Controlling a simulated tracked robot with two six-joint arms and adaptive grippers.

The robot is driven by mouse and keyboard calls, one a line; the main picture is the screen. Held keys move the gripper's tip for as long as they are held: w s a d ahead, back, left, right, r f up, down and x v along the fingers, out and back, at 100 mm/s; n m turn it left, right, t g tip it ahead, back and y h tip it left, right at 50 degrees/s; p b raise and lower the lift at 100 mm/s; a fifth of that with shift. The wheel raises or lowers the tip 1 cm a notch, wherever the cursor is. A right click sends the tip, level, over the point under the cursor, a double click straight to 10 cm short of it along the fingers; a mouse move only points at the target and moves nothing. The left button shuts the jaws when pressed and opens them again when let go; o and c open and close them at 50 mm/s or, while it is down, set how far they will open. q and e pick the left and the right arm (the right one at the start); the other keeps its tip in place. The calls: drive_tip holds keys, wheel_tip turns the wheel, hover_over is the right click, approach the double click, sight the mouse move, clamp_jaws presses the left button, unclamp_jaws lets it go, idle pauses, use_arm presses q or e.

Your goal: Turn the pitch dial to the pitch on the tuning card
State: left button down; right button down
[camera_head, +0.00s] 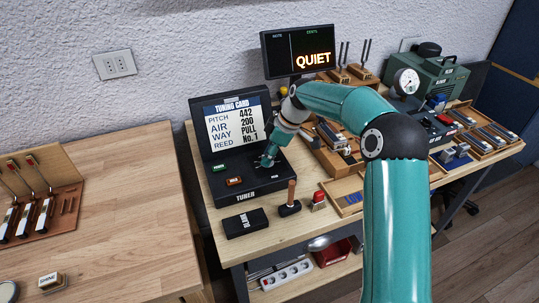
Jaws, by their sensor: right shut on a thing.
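The tuning card (236,122) stands upright in the lid of the black tuner case. It reads pitch 442, air 200, way pull, reed No. 1. The tuner (240,185) lies on the workbench with a small green part and a small orange-lit part on its top. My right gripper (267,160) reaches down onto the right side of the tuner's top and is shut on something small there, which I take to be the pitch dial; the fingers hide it. The dial's setting cannot be read. My left gripper is out of view.
A display (299,51) reading QUIET stands behind the tuner. A black box (245,222), a wooden-handled tool (290,203) and a red brush (319,201) lie in front. A green machine with a gauge (407,81) is at the right. Bare wood (120,185) is at the left.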

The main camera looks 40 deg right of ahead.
drive_tip(key=m+b, duration=0.1)
drive_tip(key=m, duration=0.1)
drive_tip(key=shift+a+m+t+h+b, duration=0.1)
drive_tip(key=shift+m+t+h+b, duration=0.25)
drive_tip(key=shift+m+t+h, duration=0.05)
drive_tip(key=m+h+b, duration=0.1)
drive_tip(key=m, duration=0.2)
drive_tip(key=shift+a+t, duration=0.1)
drive_tip(key=shift+t, duration=0.2)
drive_tip(key=m+h+b, duration=0.2)
drive_tip(key=m, duration=0.3)
drive_tip(key=shift+a+m+b, duration=0.1)
drive_tip(key=shift+m+b, duration=0.25)
drive_tip(key=shift+m, duration=0.05)
drive_tip(key=shift+m+h+b, duration=0.6)
drive_tip(key=shift+m+h, duration=0.2)
drive_tip(key=shift+m, duration=0.9)
drive_tip(key=shift+a+g, duration=0.1)
drive_tip(key=shift+g, duration=0.3)
drive_tip(key=c, duration=0.8)
unclamp_jaws()
